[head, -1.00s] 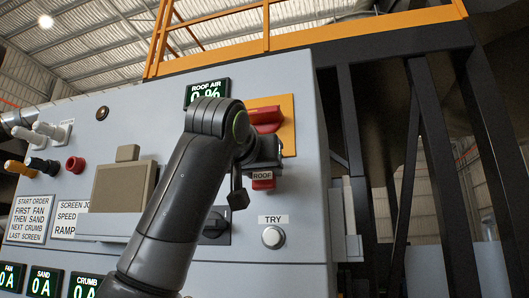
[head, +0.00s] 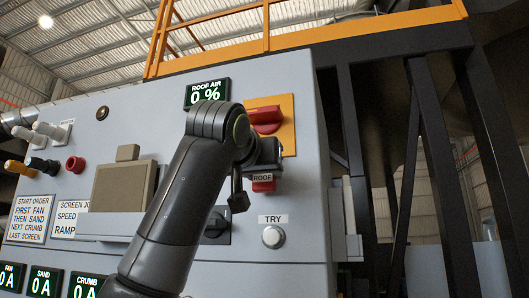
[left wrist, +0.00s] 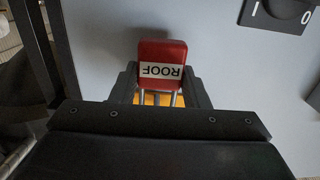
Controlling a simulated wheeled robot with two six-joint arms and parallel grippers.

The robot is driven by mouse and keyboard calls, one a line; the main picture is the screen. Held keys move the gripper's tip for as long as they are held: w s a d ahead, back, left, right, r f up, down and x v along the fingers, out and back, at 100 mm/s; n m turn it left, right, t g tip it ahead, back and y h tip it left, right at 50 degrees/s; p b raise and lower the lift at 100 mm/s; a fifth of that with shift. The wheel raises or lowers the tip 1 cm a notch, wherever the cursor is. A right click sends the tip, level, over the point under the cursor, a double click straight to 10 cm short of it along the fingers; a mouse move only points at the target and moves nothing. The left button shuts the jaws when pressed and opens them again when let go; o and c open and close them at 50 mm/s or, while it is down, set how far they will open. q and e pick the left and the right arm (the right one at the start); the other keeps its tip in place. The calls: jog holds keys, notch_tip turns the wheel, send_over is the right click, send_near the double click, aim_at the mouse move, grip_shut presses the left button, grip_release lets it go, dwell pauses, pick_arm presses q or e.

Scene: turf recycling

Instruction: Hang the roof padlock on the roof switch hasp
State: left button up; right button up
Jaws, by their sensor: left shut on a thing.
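The red roof padlock (head: 263,186), labelled ROOF, hangs below my left gripper (head: 264,158) on the panel's right side. In the left wrist view, its red body (left wrist: 162,50) shows with the label upside down. The left gripper (left wrist: 160,88) is shut on it, and two metal shackle legs run back between the fingers. The roof switch has a red handle (head: 264,115) on an orange plate (head: 288,132), just above the gripper. The hasp and the shackle's top are hidden, so I cannot tell whether they touch. My right gripper is not in view.
A TRY button (head: 273,236) sits below the padlock. A black rotary switch (head: 216,227) is partly behind my arm. The ROOF AIR display (head: 207,91) reads 0 %. Dark steel posts (head: 432,160) stand right of the panel's edge.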

pick_arm(q)
jog(key=shift+f, duration=0.15)
jog(key=o, duration=1.1)
